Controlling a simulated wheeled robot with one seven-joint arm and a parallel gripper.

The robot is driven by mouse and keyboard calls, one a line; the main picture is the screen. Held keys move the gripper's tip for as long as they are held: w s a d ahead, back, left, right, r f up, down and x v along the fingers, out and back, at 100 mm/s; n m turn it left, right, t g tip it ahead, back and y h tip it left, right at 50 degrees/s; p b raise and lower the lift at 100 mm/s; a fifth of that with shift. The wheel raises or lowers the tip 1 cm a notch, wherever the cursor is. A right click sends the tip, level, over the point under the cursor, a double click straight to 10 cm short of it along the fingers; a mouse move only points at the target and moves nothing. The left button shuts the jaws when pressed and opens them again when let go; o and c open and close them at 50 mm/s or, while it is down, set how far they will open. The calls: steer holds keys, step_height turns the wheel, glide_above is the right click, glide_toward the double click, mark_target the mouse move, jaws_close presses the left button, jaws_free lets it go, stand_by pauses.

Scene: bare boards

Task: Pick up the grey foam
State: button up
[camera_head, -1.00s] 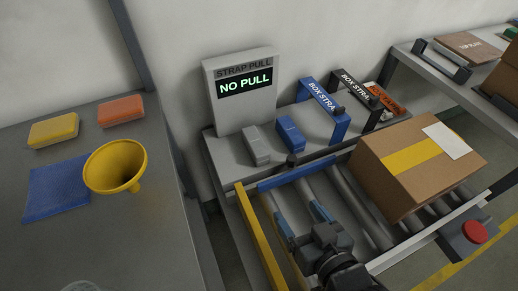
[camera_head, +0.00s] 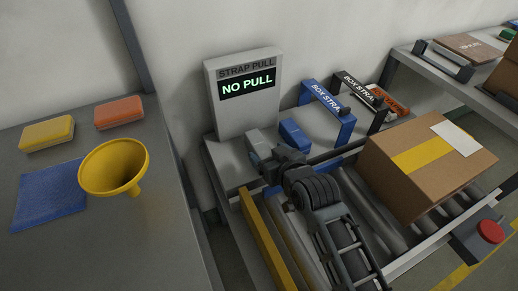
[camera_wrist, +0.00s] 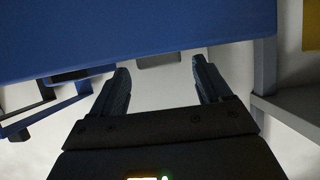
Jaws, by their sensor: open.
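The grey foam (camera_head: 257,138) is a small light-grey block. It stands on the grey bench below the strap-pull display in the head view, left of a similar blue block (camera_head: 293,133). My gripper (camera_head: 265,163) is open, just in front of the grey foam, and hides its lower part. In the wrist view my two fingers (camera_wrist: 160,80) are spread apart with nothing held between them. A small grey shape beyond the fingertips there may be the foam. A large blue surface (camera_wrist: 130,25) fills the top of that view. I cannot tell whether a finger touches the foam.
The display (camera_head: 243,70) reads "NO PULL" behind the bench. Blue (camera_head: 330,110) and black strap holders stand to the right. A cardboard box (camera_head: 425,165) sits on the rollers. A yellow rail (camera_head: 262,240) lies left of my arm. The left table holds a yellow funnel (camera_head: 112,168).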

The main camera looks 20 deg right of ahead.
mark_target(263, 150)
steer(key=x, duration=0.4)
steer(key=shift+w+a, duration=0.1)
steer(key=c, duration=1)
